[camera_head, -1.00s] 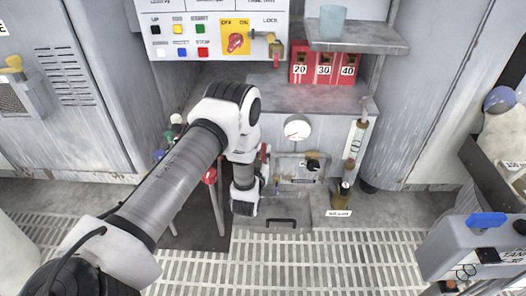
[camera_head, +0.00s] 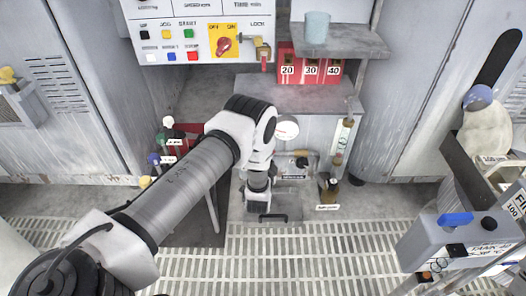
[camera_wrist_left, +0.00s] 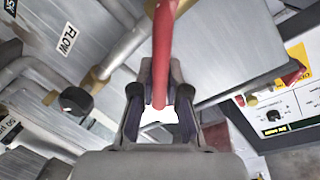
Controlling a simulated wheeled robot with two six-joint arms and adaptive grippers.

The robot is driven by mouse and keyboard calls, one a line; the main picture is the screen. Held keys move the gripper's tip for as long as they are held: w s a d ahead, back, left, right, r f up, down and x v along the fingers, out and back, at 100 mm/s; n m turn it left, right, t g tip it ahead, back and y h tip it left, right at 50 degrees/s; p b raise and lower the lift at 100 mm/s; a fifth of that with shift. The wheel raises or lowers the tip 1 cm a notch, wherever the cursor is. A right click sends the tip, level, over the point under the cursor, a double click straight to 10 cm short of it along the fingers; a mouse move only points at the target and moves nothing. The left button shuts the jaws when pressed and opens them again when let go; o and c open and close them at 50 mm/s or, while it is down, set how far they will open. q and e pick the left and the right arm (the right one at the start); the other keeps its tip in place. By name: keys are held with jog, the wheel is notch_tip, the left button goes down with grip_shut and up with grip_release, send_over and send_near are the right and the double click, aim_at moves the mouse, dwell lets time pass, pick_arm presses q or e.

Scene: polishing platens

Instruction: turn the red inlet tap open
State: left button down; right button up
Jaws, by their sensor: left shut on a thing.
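The red inlet tap's lever (camera_wrist_left: 163,55) shows in the left wrist view as a red bar coming down from the top edge. Its lower end lies between the fingers of my left gripper (camera_wrist_left: 162,100), which is shut on it. In the head view my left gripper (camera_head: 258,200) is low in front of the cabinet, to the left of the black-handled valve. My own arm hides the tap there. My right gripper is not in view.
Coloured-top stands (camera_head: 168,121) are left.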

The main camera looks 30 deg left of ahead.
pick_arm(q)
jog(key=shift+w+d+f+m+g+y+b, duration=0.15)
jog(key=shift+d+f+m+g+y+b, duration=0.15)
jog(key=shift+f+m, duration=0.7)
jog(key=shift+w+d+f+m+g+y+b, duration=0.25)
jog(key=shift+f+m, duration=0.2)
jog(key=shift+m, duration=1)
jog(key=shift+w+d+f+m+g+y+b, duration=0.1)
jog(key=shift+d+f+m+g+y+b, duration=0.2)
jog(key=shift+f+m, duration=0.7)
jog(key=shift+a+r+m, duration=0.1)
jog(key=shift+r+m, duration=0.15)
jog(key=c, duration=1.2)
grip_release()
jog(key=shift+o, duration=0.2)
